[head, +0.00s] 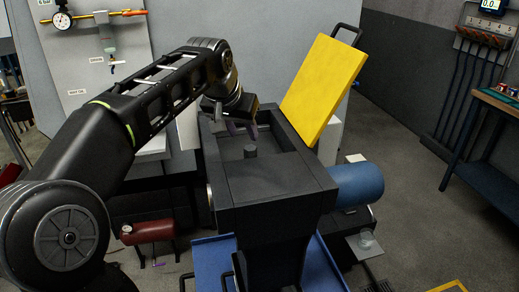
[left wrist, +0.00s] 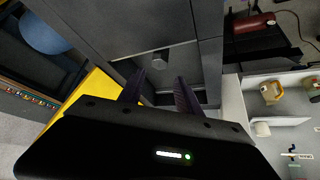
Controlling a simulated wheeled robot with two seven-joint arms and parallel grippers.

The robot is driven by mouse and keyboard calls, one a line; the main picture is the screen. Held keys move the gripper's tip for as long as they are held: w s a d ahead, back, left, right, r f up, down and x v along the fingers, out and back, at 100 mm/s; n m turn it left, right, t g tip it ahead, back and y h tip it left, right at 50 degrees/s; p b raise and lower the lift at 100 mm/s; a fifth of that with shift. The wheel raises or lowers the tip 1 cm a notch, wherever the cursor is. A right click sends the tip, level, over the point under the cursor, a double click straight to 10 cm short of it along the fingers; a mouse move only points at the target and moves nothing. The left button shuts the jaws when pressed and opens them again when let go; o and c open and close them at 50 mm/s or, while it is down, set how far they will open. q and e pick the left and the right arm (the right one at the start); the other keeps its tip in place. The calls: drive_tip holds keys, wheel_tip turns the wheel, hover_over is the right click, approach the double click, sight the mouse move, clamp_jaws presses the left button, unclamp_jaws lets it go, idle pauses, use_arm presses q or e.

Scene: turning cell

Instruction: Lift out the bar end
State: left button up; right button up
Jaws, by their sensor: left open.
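The bar end (head: 250,151) is a short dark grey cylinder standing up in the recess of the black machine housing (head: 275,190). In the left wrist view the bar end (left wrist: 160,60) shows just beyond my fingertips, roughly between their lines. My left gripper (head: 242,129) is open and empty, at the far end of the recess, apart from the bar end as far as I can tell. Its two dark purple fingers (left wrist: 160,78) are spread in the left wrist view. The foot of the bar end is hard to make out. My right gripper is not in view.
A yellow panel (head: 322,90) leans up behind the housing on the right. Recess walls surround the bar end. A blue cylinder (head: 357,185) sticks out at the right side, and a blue tray (head: 213,262) lies below. Open floor and a bench (head: 490,130) lie further right.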

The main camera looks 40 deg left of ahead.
sight(250, 148)
use_arm(q)
drive_tip(key=shift+s+d+r, duration=0.15)
drive_tip(key=shift+s+r, duration=0.05)
drive_tip(key=shift+s, duration=0.2)
drive_tip(key=shift+x, duration=1.5)
drive_tip(key=shift+w+r, duration=0.1)
drive_tip(key=p+x, duration=0.2)
drive_tip(key=x, duration=0.2)
drive_tip(key=shift+d, duration=0.1)
drive_tip(key=shift+w+f, duration=0.3)
drive_tip(key=shift+f, duration=0.2)
drive_tip(key=shift+c, duration=0.3)
clamp_jaws()
